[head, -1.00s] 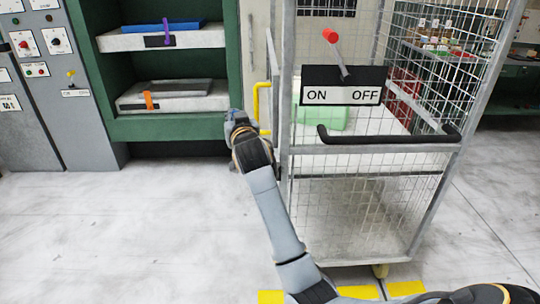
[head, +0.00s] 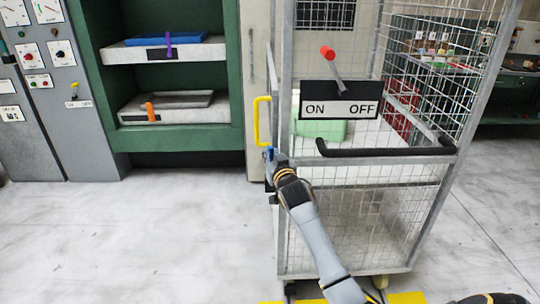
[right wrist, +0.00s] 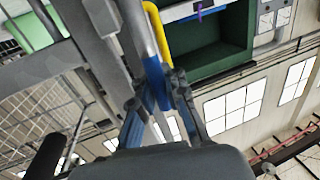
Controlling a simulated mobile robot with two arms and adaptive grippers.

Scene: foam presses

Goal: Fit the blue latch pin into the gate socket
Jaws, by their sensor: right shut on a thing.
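My right gripper (head: 272,158) is at the front left corner post of the wire cage cart (head: 365,150). In the right wrist view my gripper (right wrist: 158,98) is shut on the blue latch pin (right wrist: 153,75), close to a grey metal post. A little of the blue pin (head: 269,153) shows at the fingertips in the head view. The gate socket cannot be made out clearly, so I cannot tell whether the pin is in it. My left gripper is not in view.
A yellow bent bar (head: 262,120) stands just above my right gripper. A green press (head: 185,137) stands behind at left. The floor at left is clear.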

